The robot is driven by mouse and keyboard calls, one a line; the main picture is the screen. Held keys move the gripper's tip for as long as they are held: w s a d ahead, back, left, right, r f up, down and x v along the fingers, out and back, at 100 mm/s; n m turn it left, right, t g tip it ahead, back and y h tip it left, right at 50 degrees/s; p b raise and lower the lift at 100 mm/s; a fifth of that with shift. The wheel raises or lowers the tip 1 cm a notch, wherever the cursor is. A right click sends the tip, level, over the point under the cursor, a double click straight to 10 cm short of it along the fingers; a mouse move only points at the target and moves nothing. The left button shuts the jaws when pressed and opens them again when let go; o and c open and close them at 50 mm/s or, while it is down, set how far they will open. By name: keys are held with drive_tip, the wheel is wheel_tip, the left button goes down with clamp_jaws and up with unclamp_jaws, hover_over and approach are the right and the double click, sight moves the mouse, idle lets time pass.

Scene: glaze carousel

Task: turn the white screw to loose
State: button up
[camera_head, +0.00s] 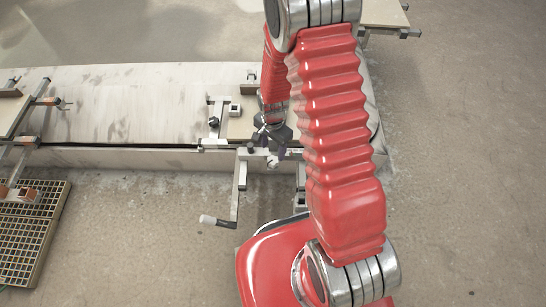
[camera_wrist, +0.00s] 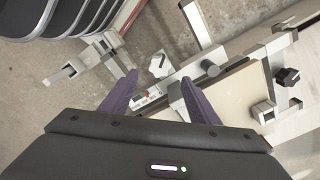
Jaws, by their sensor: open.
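The white screw (camera_wrist: 158,65) is a small pale knob in the wrist view, just beyond the tips of my gripper and roughly centred between them. A small pale knob that looks like it shows in the head view (camera_head: 272,163), below my gripper. My gripper (camera_wrist: 160,77) is open, with two dark purple fingers spread apart and nothing between them. In the head view my gripper (camera_head: 271,132) hangs over the front edge of the pale table, partly hidden by my arm. I cannot tell whether the fingers touch the screw.
A black star knob (camera_wrist: 288,77) and a black cylinder (camera_wrist: 210,68) stand on metal clamps to the right. A metal arm with a pale grip (camera_head: 215,221) juts out in front of the table (camera_head: 130,100). A brown grate (camera_head: 30,230) lies at left.

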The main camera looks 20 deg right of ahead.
sight(273, 160)
drive_tip(key=shift+f, duration=3.5)
drive_tip(key=shift+c, duration=0.5)
drive_tip(key=c, duration=0.9)
